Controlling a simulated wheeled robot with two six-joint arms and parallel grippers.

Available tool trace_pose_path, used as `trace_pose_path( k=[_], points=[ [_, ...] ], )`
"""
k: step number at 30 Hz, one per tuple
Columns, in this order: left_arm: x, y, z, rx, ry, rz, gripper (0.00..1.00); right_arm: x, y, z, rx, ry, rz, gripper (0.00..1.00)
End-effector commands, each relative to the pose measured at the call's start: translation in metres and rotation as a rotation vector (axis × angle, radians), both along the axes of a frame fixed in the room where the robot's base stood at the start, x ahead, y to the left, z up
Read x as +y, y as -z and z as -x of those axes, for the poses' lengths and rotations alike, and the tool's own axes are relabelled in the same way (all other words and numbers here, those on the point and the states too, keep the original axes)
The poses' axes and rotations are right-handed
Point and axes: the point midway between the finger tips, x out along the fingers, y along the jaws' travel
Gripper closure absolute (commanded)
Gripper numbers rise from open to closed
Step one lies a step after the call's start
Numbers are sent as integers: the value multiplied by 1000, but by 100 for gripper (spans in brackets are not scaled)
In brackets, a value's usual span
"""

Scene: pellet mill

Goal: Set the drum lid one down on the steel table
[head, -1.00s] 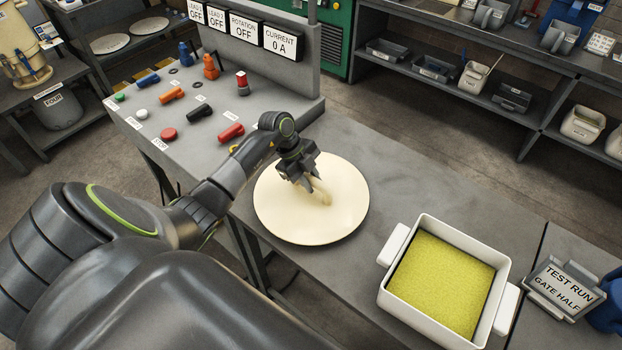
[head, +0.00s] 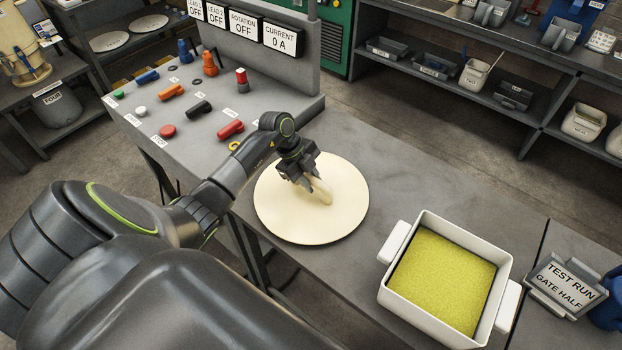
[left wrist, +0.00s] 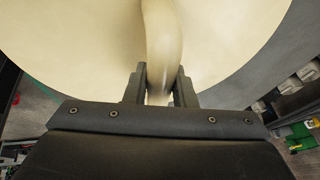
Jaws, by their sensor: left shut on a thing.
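The drum lid one (head: 285,215) is a round cream disc with a raised handle (head: 322,192) at its middle. It is at the steel table (head: 395,185), between the control console and the white bin. It looks flat and at or very near the table top; I cannot tell if it touches. My left gripper (head: 310,185) is shut on the lid's handle. In the left wrist view the fingers (left wrist: 160,85) stand on both sides of the handle, and the lid (left wrist: 90,45) fills the upper part. My right gripper is not in view.
A white bin (head: 393,240) of yellow-green pellets stands right of the lid. A sign reading "TEST RUN GATE HALF" (head: 567,285) is at the far right. A console (head: 190,110) with coloured knobs adjoins on the left. The table behind the lid is clear.

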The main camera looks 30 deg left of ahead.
Motion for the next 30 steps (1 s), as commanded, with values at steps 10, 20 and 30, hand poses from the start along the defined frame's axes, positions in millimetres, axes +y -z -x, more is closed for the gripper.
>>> trace_pose_path(
  k=[10,20,30],
  points=[
    [-1,0,-2,-6,1,1,100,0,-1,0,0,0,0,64],
    [0,1,-1,-5,1,1,58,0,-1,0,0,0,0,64],
    [0,5,1,4,-1,0,40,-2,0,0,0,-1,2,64]
  ],
)
